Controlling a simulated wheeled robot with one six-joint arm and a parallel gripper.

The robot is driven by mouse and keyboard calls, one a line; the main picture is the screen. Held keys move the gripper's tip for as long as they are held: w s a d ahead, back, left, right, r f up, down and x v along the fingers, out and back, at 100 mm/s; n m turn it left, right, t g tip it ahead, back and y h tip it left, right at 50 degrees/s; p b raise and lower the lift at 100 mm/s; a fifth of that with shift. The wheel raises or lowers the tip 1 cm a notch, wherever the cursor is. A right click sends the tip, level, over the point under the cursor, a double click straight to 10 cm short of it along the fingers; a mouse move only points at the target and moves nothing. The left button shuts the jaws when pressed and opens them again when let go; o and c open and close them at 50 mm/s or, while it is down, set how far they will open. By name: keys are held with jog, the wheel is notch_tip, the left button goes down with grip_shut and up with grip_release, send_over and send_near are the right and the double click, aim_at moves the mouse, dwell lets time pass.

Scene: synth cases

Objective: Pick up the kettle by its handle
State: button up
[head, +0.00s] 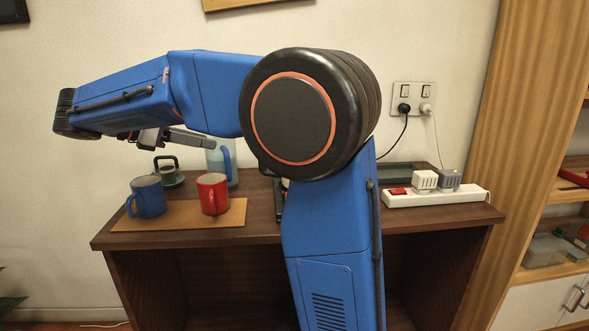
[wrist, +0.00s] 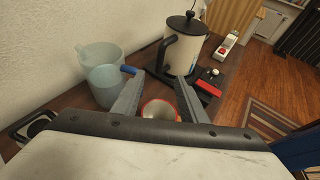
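The kettle (wrist: 186,55) shows in the wrist view as a cream-white body with a black lid and a black handle (wrist: 167,50) on its left side. It stands upright on a dark base (wrist: 207,88). In the head view my arm hides nearly all of it. My gripper (wrist: 161,76) is open and empty in the wrist view, its two grey fingers spread toward the kettle. The handle lies beyond the fingertips, apart from them. In the head view my gripper (head: 205,141) is above the left part of the table, near the jug.
A light-blue jug (head: 214,164) stands close to my gripper. A red mug (head: 212,194) and a blue mug (head: 148,198) stand on a tan board (head: 182,222). A white power strip (head: 425,199) lies at right. The wall (head: 150,40) is close behind.

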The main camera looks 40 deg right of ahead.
jog(key=x, duration=1.7)
jog(key=shift+s+d, duration=0.1)
grip_shut()
dwell(1.1)
